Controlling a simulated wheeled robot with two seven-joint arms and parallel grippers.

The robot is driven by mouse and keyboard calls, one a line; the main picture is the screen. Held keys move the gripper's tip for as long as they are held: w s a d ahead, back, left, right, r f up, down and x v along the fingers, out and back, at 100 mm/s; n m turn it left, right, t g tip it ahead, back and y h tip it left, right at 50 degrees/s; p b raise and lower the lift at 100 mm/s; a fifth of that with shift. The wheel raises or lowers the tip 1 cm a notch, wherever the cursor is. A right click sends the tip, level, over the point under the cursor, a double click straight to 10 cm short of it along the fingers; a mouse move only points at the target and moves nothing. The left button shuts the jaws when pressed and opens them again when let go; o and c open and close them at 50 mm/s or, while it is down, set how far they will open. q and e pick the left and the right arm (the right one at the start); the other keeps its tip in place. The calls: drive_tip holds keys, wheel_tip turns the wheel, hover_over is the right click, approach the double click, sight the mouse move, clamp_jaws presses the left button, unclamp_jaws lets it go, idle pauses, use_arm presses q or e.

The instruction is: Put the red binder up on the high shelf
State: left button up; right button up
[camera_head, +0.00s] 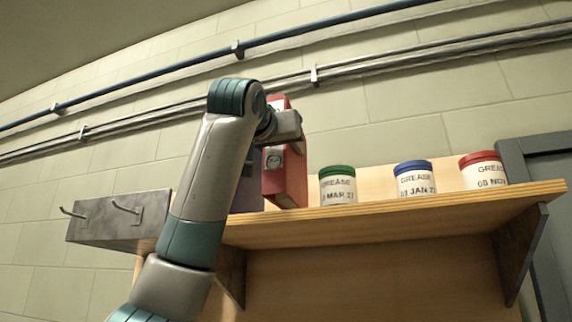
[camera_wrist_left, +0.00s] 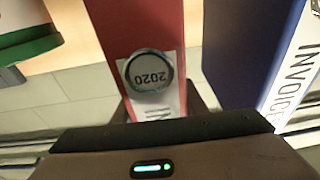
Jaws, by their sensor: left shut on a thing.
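The red binder (camera_head: 285,172) is upright on the wooden high shelf (camera_head: 400,213), or just above it; I cannot tell if its base touches. It stands between a dark blue binder (camera_head: 245,190) and the green-lidded grease tub. My left gripper (camera_head: 287,125) is shut on the upper part of the red binder, and my arm hides part of the shelf's left side. In the left wrist view the red binder (camera_wrist_left: 140,28) shows its label "2020", with the blue binder (camera_wrist_left: 250,45) marked "INVOICE" close beside it. My right gripper is out of view.
Grease tubs with green (camera_head: 338,184), blue (camera_head: 414,178) and red (camera_head: 482,170) lids stand along the shelf to the right. A dark metal panel with hooks (camera_head: 118,215) is at the left. Pipes (camera_head: 310,75) run along the wall above.

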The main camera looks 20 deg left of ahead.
sight(275, 155)
use_arm(q)
drive_tip(key=shift+s, duration=0.1)
drive_tip(key=shift+f+p, duration=0.4)
drive_tip(key=shift+f, duration=1.3)
drive_tip(key=o, duration=1.4)
drive_tip(key=shift+s+f, duration=0.1)
drive_tip(key=shift+s+f+b, duration=0.15)
drive_tip(key=shift+s+b, duration=0.3)
drive_tip(key=shift+b, duration=0.15)
drive_tip(key=s+b, duration=0.2)
drive_tip(key=s, duration=0.1)
drive_tip(key=s+f+b, duration=0.1)
drive_tip(key=s+b, duration=0.1)
drive_tip(key=s, duration=0.1)
drive_tip(key=s+b, duration=0.2)
drive_tip(key=s, duration=0.1)
drive_tip(key=shift+s+f+b, duration=0.15)
drive_tip(key=shift+f+b, duration=0.05)
drive_tip(key=shift+b, duration=0.1)
drive_tip(key=shift+s+b, duration=0.35)
drive_tip(key=shift+s, duration=0.4)
